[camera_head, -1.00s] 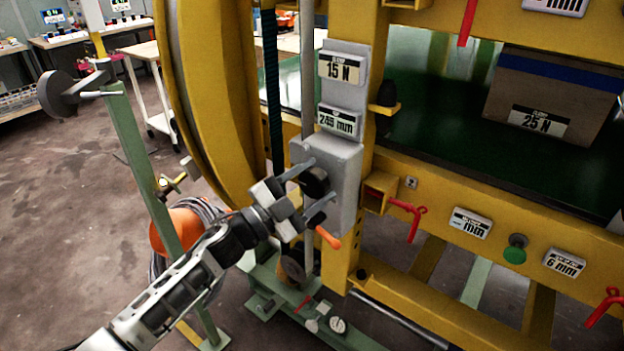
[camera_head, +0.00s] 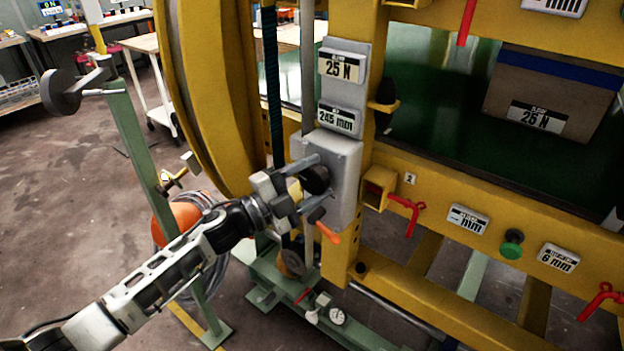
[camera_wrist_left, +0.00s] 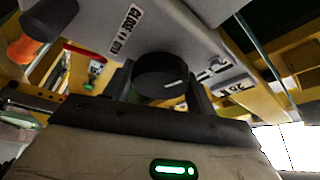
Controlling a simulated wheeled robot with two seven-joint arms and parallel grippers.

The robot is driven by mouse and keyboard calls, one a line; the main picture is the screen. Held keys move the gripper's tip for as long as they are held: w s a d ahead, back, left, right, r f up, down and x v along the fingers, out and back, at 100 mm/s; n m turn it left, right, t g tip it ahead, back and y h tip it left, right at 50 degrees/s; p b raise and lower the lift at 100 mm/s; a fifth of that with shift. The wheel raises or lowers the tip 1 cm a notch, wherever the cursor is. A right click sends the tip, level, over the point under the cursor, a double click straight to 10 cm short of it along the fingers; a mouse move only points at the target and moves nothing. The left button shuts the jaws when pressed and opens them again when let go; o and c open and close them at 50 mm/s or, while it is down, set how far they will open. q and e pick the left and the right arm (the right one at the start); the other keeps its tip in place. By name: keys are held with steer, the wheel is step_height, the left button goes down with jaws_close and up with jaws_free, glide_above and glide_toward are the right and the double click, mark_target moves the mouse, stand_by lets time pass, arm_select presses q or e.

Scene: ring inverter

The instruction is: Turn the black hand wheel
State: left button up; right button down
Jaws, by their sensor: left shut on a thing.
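The black hand wheel (camera_head: 314,180) is a small round knob on the front of a grey box (camera_head: 347,165) on the yellow machine post. My left gripper (camera_head: 318,184) comes in from the lower left, with one finger above the wheel and one below, shut on it. In the left wrist view the dark round wheel (camera_wrist_left: 160,75) sits between the two fingers (camera_wrist_left: 163,95), with a pale mark on its face. Above the grey box, a display (camera_head: 342,66) reads 25 N and another (camera_head: 338,119) reads about 245 mm. My right gripper is not in view.
An orange-tipped lever (camera_head: 328,234) hangs just below the wheel. A red handle (camera_head: 408,212) sticks out to the right. A green post (camera_head: 140,160) with a dark round part stands at left. Open floor (camera_head: 60,210) lies at the left.

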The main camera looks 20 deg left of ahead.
arm_select(q)
steer(key=o, duration=1)
steer(key=b+v, duration=0.3)
steer(key=v, duration=1.3)
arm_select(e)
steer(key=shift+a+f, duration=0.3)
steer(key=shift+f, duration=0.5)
arm_select(q)
steer(key=shift+s, duration=0.1)
steer(key=s+d+f+n+g+y, duration=0.1)
steer(key=s+d+f+n+y, duration=0.2)
steer(key=f+n, duration=0.3)
steer(key=s+d+f+n+g+y, duration=0.2)
steer(key=s+d+f+n+y, duration=0.1)
steer(key=f, duration=0.5)
steer(key=s+d+f+n+g+y, duration=0.1)
steer(key=s+d+f+n+y, duration=0.3)
steer(key=s+f+n, duration=0.3)
steer(key=d+n, duration=0.1)
steer(key=n, duration=0.2)
steer(key=shift+d+f+g, duration=0.15)
steer(key=shift+f+g, duration=0.1)
steer(key=shift+g, duration=0.15)
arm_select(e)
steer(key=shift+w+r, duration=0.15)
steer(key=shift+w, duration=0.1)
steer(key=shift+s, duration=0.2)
